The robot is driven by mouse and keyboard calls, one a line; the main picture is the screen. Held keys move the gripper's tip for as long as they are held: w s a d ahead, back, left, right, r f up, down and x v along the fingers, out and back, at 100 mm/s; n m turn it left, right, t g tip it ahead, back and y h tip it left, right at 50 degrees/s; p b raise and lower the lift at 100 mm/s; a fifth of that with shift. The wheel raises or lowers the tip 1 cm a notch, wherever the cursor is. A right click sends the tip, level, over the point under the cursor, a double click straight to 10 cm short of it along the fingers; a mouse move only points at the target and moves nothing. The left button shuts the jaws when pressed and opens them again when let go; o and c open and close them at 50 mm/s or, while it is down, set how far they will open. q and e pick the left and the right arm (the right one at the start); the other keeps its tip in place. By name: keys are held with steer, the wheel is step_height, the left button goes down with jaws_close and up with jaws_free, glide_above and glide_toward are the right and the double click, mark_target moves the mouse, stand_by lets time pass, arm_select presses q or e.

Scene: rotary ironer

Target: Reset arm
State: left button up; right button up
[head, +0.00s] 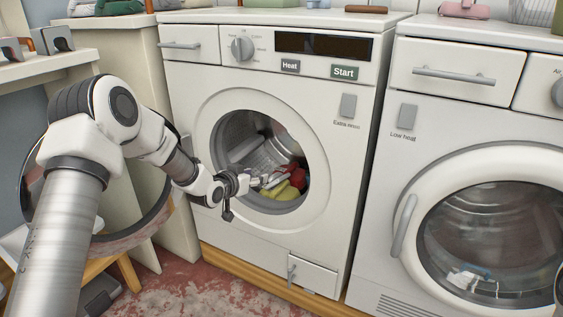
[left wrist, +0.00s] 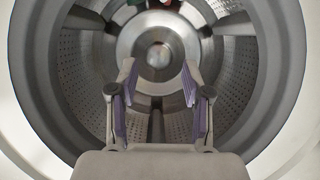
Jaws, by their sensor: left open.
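My left arm reaches in from the left to the front-loading washer (head: 225,240), whose round door (head: 150,232) stands open to the left. My left gripper (head: 262,182) is at the mouth of the drum, open and empty. In the left wrist view the two purple-padded fingers (left wrist: 160,78) are spread apart, facing the metal drum (left wrist: 75,75). Red cloth (head: 299,178) and yellow cloth (head: 281,192) lie low in the drum, just right of the gripper in the head view. Only scraps of colour show at the top of the left wrist view. My right gripper is not seen.
A second machine (head: 376,255) stands to the right, its round door shut with a few light and blue items (head: 472,280) inside. A shelf (head: 40,68) is at the left. The washer door hangs close to my left arm. Reddish floor (head: 185,290) lies in front.

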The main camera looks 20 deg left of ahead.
arm_select(q)
steer(key=s+d+f+m+g+h+p, duration=0.1)
steer(key=s+d+f+g, duration=0.2)
steer(key=s+d+f, duration=0.5)
steer(key=s+d+f+g+p, duration=0.1)
steer(key=s+d+f+g, duration=0.25)
steer(key=s+f, duration=0.85)
steer(key=s+d+f+n+g+y, duration=0.1)
steer(key=s+f+g, duration=0.3)
steer(key=s, duration=0.9)
steer(key=s+d+f+n+g+y, duration=0.1)
steer(key=s+f+g, duration=0.2)
steer(key=s, duration=1.1)
step_height(320, 180, up, 38)
steer(key=p, duration=3.8)
steer(key=shift+w, duration=0.35)
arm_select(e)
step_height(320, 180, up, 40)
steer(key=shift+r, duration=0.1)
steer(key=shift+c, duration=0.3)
